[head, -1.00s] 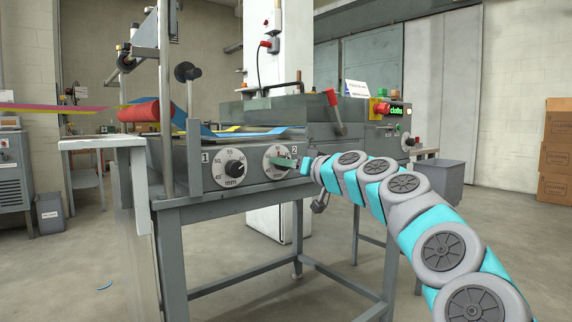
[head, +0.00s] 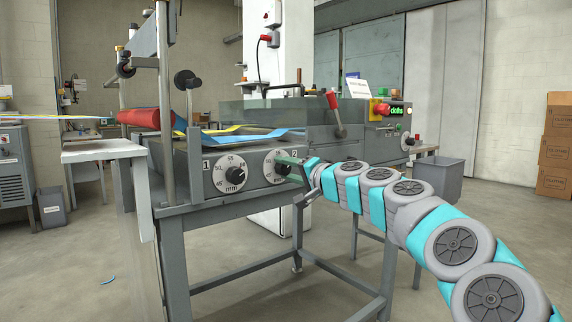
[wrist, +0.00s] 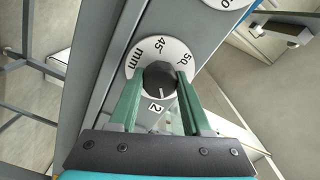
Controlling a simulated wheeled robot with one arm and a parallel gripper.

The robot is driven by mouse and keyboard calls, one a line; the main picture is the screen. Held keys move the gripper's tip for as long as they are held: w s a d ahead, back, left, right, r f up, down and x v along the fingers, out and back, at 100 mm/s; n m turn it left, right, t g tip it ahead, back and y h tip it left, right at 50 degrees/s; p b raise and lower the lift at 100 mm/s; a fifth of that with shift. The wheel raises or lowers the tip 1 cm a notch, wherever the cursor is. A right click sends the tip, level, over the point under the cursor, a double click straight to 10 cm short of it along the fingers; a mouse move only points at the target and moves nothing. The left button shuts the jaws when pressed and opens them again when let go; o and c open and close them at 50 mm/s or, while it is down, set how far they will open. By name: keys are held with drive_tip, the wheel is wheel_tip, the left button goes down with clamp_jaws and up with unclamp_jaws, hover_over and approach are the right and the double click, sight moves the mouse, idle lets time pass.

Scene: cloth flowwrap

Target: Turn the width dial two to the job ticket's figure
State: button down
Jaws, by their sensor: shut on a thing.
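Width dial two (head: 270,170) is a round white scale with a dark knob on the machine's front, partly hidden by my gripper (head: 288,161) in the head view. In the wrist view its scale (wrist: 147,50) shows 45, 50 and "mm", with a label 2 below. My gripper (wrist: 159,78) has its green fingers on both sides of the dark knob (wrist: 159,76) and is shut on it. A short pale pointer line on the knob faces down the picture; the figure it meets is not visible. A white card (head: 357,88), perhaps the job ticket, stands on the machine, unreadable.
Width dial one (head: 232,174) sits just left of dial two. A red-handled lever (head: 335,108) and a red stop button (head: 382,109) are on the machine above. A grey bin (head: 436,180) stands at the right.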

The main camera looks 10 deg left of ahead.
drive_tip(key=shift+m+p, duration=0.4)
drive_tip(key=shift+m, duration=0.5)
drive_tip(key=shift+c, duration=1.8)
unclamp_jaws()
drive_tip(key=shift+d, duration=0.1)
drive_tip(key=v, duration=0.7)
drive_tip(key=shift+s+d+b, duration=0.2)
drive_tip(key=shift+s+b, duration=0.05)
drive_tip(key=shift+b, duration=0.05)
